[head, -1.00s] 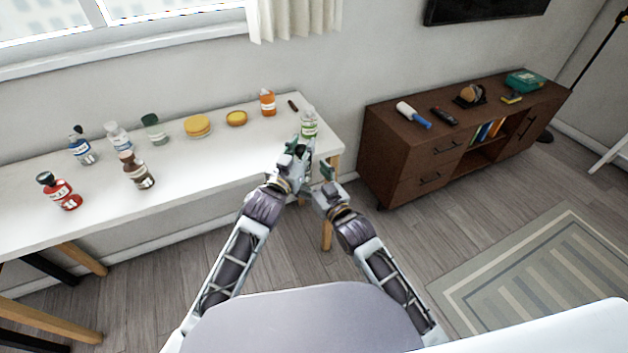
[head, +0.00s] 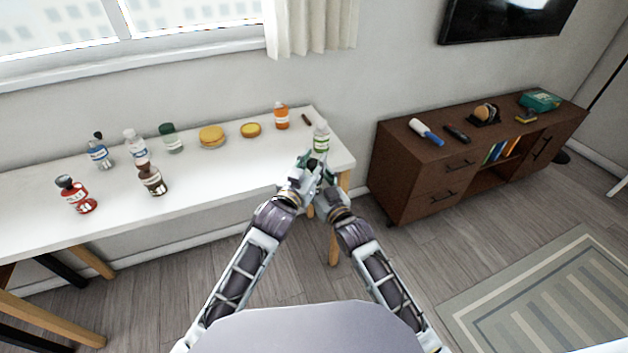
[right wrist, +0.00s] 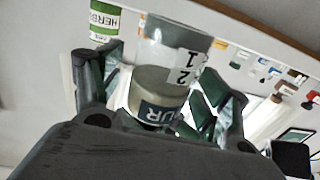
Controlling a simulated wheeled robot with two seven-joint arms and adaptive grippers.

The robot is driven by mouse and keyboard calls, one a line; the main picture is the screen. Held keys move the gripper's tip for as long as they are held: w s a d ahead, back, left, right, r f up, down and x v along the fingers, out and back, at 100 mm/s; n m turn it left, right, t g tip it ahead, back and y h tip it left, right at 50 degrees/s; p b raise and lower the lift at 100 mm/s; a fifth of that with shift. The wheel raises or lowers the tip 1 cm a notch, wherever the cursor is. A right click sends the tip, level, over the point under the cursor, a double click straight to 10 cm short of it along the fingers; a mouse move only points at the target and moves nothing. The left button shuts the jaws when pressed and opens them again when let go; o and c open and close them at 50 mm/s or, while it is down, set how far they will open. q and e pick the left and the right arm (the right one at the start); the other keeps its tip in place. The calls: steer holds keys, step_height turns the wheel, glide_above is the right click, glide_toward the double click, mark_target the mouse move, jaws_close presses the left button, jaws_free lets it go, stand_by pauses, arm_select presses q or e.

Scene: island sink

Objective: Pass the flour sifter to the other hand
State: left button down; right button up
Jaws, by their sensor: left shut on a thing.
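The flour sifter (right wrist: 158,90) shows in the right wrist view as an upright-looking cylinder. Its near end is grey-green with a blue label reading "UR", and its far part is paler with a white label reading "1 2". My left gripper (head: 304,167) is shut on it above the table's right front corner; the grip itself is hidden. My right gripper (head: 324,178) is close beside the left one. In the right wrist view its dark green fingers stand apart on both sides of the sifter. In the head view the hands hide most of the sifter.
A green-labelled herbs bottle (head: 321,138) stands just behind the hands on the white table (head: 235,180). Several bottles and yellow round items stand further left, including an orange bottle (head: 281,117). A brown cabinet (head: 420,180) is to the right, with a floor gap between.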

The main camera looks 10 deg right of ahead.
steer(key=c, duration=0.9)
arm_select(q)
steer(key=c, duration=1)
jaws_free()
arm_select(e)
steer(key=shift+c, duration=1)
arm_select(q)
steer(key=shift+s+a, duration=0.1)
steer(key=shift+s, duration=0.05)
steer(key=shift+v, duration=5.8)
